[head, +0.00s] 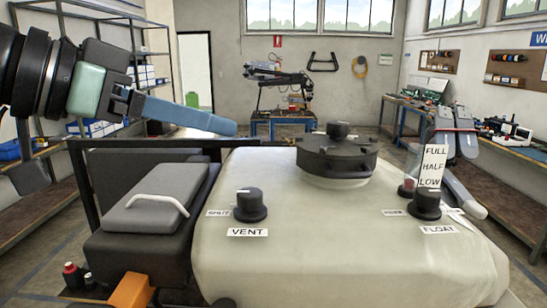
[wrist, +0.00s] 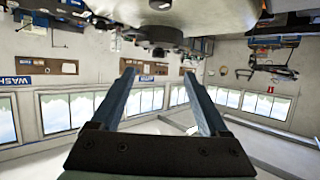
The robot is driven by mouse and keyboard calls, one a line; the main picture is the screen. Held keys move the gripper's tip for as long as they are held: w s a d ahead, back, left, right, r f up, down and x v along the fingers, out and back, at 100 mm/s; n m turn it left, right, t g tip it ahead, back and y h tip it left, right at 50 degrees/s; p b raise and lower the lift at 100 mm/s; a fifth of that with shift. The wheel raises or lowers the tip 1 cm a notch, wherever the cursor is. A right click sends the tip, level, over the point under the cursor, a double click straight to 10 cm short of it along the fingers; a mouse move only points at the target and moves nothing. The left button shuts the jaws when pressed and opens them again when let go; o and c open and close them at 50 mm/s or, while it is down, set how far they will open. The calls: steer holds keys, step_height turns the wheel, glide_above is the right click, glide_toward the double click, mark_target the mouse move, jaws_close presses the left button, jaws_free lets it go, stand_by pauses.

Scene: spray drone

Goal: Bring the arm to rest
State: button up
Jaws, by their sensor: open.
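My gripper (head: 230,127) is held out from the upper left in the head view, above the left rear part of the pale drone tank (head: 330,235). Its blue fingers point right and slightly down. In the wrist view, which is upside down, the two blue fingers (wrist: 159,74) stand apart with nothing between them. The gripper looks clear of the tank, the black lid (head: 337,155) and the VENT knob (head: 250,205). My arm enters at the left edge of the head view.
The FLOAT knob (head: 426,204) and a FULL/HALF/LOW gauge card (head: 433,166) are at the tank's right. A dark battery case (head: 150,215) with a white handle is at its left. Shelving (head: 105,60) stands behind my arm. A workbench (head: 515,150) lines the right wall.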

steer(key=w+d+r+n+t+y, duration=0.25)
steer(key=w+d+n+t, duration=0.25)
steer(key=d+t, duration=0.3)
steer(key=s+r+n+t+y, duration=0.2)
steer(key=s+r+t+y, duration=0.1)
steer(key=s, duration=0.5)
steer(key=s+r+n+t+y, duration=0.2)
steer(key=s+r+t+y, duration=0.1)
steer(key=s+t, duration=0.4)
steer(key=shift+s+d+n+y, duration=0.3)
steer(key=shift+s+d+y, duration=0.2)
steer(key=shift+y, duration=0.35)
steer(key=shift+r, duration=0.1)
